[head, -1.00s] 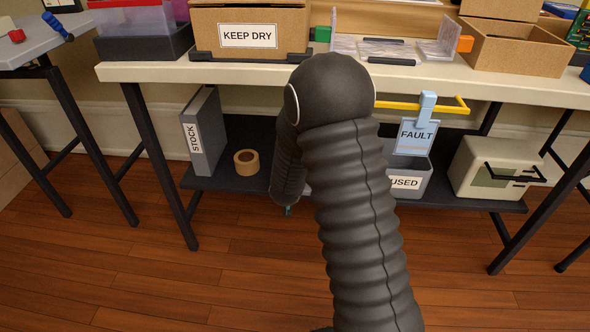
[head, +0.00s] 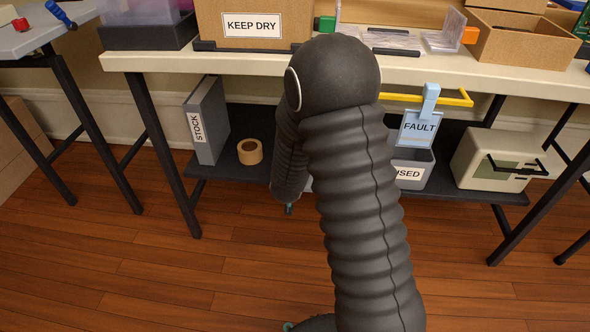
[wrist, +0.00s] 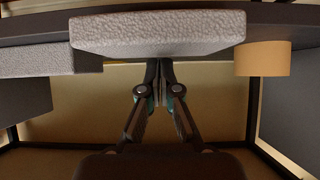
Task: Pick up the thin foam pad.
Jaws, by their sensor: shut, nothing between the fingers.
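Two grey, speckled foam-like pieces show in the wrist view. One grey slab (wrist: 158,33) lies across the upper middle, and another grey block (wrist: 35,62) is at the left edge. I cannot tell for sure which is the thin foam pad. My gripper (wrist: 159,65) is shut and empty, its fingertips at the lower edge of the middle slab in the picture; whether they touch is unclear. In the head view my arm hides the pad and most of the gripper; only a small tip (head: 288,209) shows below the shelf edge.
The lower shelf (head: 232,183) holds a STOCK binder (head: 210,125), a tape roll (head: 250,152), a grey bin (head: 412,172) and a cream case (head: 497,160). The tape roll also shows in the wrist view (wrist: 262,59). A yellow rail (head: 463,98) with a FAULT tag (head: 418,128) hangs under the worktop (head: 300,67).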

